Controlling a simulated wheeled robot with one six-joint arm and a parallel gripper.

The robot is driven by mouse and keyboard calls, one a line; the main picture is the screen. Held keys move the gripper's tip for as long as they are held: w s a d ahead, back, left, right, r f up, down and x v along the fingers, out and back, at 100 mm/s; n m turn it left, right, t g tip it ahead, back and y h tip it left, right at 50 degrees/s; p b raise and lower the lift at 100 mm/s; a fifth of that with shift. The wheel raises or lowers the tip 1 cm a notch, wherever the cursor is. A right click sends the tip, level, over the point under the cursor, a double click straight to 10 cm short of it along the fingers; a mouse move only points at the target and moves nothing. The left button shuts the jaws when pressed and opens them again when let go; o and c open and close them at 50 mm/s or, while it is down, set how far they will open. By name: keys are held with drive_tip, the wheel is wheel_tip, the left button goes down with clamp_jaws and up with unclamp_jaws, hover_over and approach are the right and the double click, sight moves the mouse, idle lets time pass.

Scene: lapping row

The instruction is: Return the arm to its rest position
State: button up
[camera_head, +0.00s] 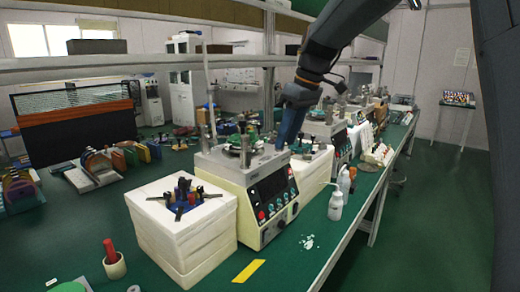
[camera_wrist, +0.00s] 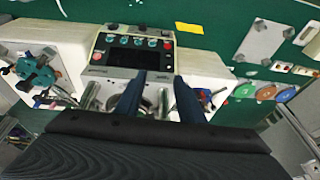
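My arm reaches in from the top right of the head view, bent downward at a dark joint. My gripper (camera_head: 291,124) points down over the rear right side of the lapping machine (camera_head: 245,210) on the green bench. In the wrist view my gripper (camera_wrist: 160,85) shows two dark blue fingers set apart, with a gap and nothing held between them. The lapping machine's control panel (camera_wrist: 132,50) lies beyond the fingers, and metal parts of its top show between and beside them. I cannot tell how high the fingertips are above the machine.
A white block (camera_head: 180,240) with a blue fixture stands left of the machine. A white bottle (camera_head: 336,206) stands to its right near the bench edge. A second machine (camera_head: 328,132) is behind. A shelf rail (camera_head: 100,66) spans overhead. The aisle floor (camera_head: 432,215) at right looks clear.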

drive_tip(key=s+d+f+m+h, duration=0.1)
drive_tip(key=s+d+f+m, duration=0.2)
drive_tip(key=s+f, duration=0.5)
drive_tip(key=s+d+f+m+h, duration=0.1)
drive_tip(key=s+d+f+m, duration=0.2)
drive_tip(key=s+d+f, duration=0.2)
drive_tip(key=s+d+f+m+g+h, duration=0.1)
drive_tip(key=s+d+f+m, duration=0.3)
drive_tip(key=s+f, duration=0.7)
drive_tip(key=s, duration=0.4)
drive_tip(key=shift+s+f, duration=0.2)
drive_tip(key=shift+f, duration=0.05)
